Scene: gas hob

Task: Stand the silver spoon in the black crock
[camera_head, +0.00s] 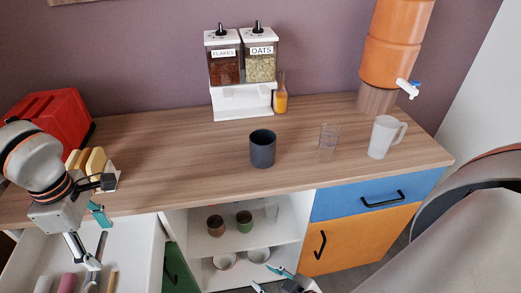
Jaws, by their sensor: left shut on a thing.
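The black crock (262,153), a dark grey open-topped cylinder, stands upright on the wooden counter near its front edge. My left gripper (96,240) is above the open white drawer at the lower left, well left of the crock. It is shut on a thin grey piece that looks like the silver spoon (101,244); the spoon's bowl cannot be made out. My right gripper (269,279) is at the bottom edge, below the counter and in front of the open shelves. Its teal fingertips look apart, with nothing seen between them.
The drawer (35,248) holds several utensils. A red toaster (52,120) and bread slices stand at the left. A glass (328,142) and a white pitcher (383,137) stand right of the crock. A cereal dispenser (241,95) is behind. The counter left of the crock is clear.

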